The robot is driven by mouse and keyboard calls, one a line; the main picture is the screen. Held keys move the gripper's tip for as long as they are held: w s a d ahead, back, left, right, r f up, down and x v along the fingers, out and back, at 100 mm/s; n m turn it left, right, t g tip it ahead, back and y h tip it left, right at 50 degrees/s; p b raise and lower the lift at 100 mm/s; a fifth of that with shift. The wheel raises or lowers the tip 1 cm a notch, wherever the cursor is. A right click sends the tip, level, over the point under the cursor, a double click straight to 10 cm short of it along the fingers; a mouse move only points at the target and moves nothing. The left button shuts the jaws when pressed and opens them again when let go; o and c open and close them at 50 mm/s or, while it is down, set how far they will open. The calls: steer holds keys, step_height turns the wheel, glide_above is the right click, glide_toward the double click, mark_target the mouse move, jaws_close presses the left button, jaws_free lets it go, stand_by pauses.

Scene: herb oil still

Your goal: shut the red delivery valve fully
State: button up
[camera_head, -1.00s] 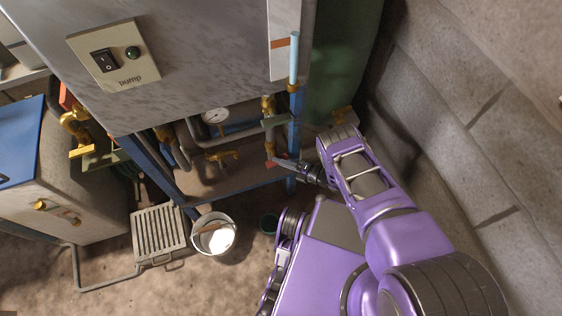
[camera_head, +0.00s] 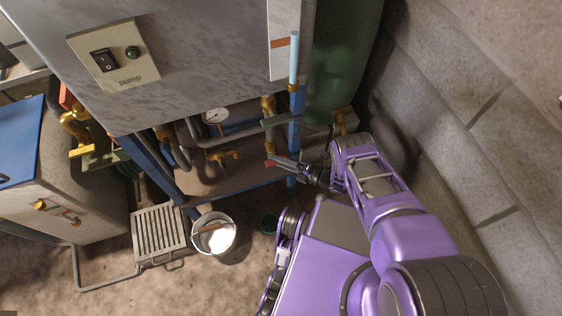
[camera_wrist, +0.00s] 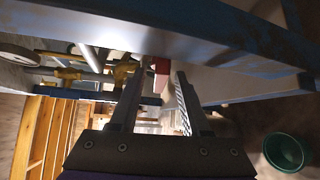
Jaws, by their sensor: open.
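The red delivery valve's handle (camera_head: 270,163) shows as a small red piece below the brass fitting on the pipe beside the blue post. It also shows in the wrist view as a red block (camera_wrist: 161,66). My gripper (camera_head: 281,164) reaches it from the right, at the blue post. In the wrist view my gripper (camera_wrist: 158,80) has its two fingers apart, with the red block between or just past their tips. I cannot tell whether either finger touches it. The valve's body is partly hidden behind the frame and my fingers.
A blue post (camera_head: 294,135) and frame rail stand close around my gripper. A gauge (camera_head: 215,116) and a brass tap (camera_head: 222,155) are to the left. A block wall is at right.

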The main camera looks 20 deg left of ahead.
steer(key=d+r+p, duration=0.1)
steer(key=d, duration=0.7)
steer(key=s+d+r, duration=0.1)
steer(key=d, duration=0.8)
steer(key=shift+s+r+p, duration=0.25)
steer(key=shift+s+p, duration=0.05)
steer(key=shift+p, duration=0.05)
